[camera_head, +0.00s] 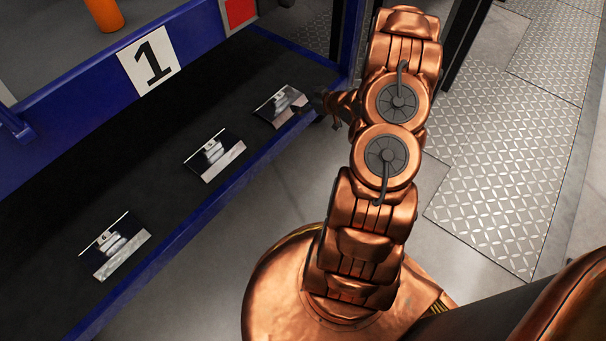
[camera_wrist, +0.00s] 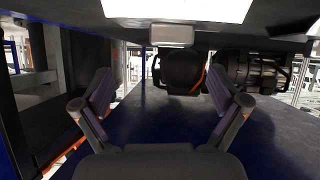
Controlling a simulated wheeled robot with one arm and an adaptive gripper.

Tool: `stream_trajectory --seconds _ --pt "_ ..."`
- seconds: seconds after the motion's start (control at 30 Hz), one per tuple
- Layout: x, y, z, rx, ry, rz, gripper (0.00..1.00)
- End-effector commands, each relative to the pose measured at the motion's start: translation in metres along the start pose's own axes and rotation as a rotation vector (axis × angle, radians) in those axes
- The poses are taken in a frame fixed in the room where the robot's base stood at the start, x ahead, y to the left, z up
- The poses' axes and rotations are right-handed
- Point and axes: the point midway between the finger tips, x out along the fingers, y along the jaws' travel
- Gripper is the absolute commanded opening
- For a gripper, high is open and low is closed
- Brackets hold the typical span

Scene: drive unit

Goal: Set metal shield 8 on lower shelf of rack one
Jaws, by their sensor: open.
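Three flat metal shields lie in a row on the dark lower shelf (camera_head: 60,215) of the rack marked 1: a near one (camera_head: 114,246), a middle one (camera_head: 214,155) and a far one (camera_head: 280,106). Their small markings are too small to read, so I cannot tell which is shield 8. In the head view my gripper (camera_head: 322,103) is at the shelf's far end, just right of the far shield; I cannot tell if they touch. In the wrist view my gripper (camera_wrist: 160,82) has its two fingers spread wide, with nothing held between them.
A blue beam with a white number 1 sign (camera_head: 149,60) runs above the lower shelf. An orange object (camera_head: 104,14) stands on the upper level. A blue post stands near my arm. The wrist view shows a dark rounded object (camera_wrist: 182,72) and a ribbed cylinder (camera_wrist: 258,70) ahead.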

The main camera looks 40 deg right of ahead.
Motion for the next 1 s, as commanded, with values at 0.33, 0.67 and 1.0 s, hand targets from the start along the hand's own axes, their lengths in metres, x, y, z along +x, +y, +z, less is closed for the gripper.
stream_trajectory --seconds 0.33,0.67,1.0 --pt "-0.021 0.002 -0.044 -0.081 -0.348 0.144 0.97" --pt "-0.081 -0.035 -0.083 -0.057 -0.630 0.256 0.97" --pt "-0.170 -0.120 -0.107 0.039 -0.888 0.289 0.97"
